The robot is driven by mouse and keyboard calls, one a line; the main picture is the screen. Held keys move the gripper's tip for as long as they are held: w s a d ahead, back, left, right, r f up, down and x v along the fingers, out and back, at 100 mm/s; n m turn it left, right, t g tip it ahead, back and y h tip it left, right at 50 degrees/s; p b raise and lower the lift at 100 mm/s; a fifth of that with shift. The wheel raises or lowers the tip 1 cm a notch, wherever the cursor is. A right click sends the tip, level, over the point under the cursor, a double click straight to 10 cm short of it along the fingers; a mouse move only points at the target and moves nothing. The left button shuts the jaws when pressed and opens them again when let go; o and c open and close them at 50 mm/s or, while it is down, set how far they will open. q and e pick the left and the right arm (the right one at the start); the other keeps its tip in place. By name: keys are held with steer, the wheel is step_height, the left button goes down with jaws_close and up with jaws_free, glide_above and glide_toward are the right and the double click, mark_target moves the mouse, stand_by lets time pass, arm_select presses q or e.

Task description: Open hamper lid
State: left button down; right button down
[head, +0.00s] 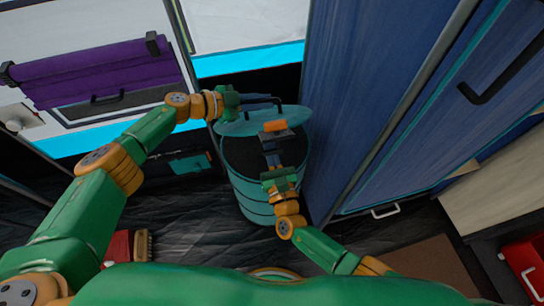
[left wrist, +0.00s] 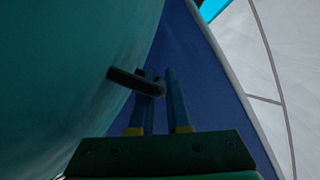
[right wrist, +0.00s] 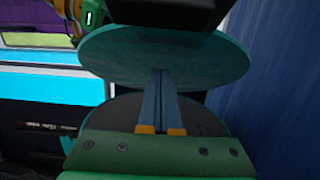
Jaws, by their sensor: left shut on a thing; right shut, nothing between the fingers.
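The teal hamper (head: 262,208) stands on the floor with its dark inside showing. Its round teal lid (head: 236,128) is raised and tilted over the opening; it also shows in the right wrist view (right wrist: 120,48). My left gripper (head: 250,99) is shut on the dark lid handle (left wrist: 122,77), beside the lid's teal face in the left wrist view. My right gripper (head: 272,150) is shut and empty in front of the hamper opening. In the right wrist view its closed fingers (right wrist: 160,78) overlap the lid's lower edge; I cannot tell whether they touch it.
A tall blue cabinet (head: 365,90) stands close on the hamper's right. A white unit with a purple roll (head: 95,75) is at the back left. A brush (head: 143,247) lies on the dark floor at the left. A red box (head: 528,262) is at the far right.

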steer(key=shift+w+r, duration=0.25)
steer(key=shift+r, duration=0.1)
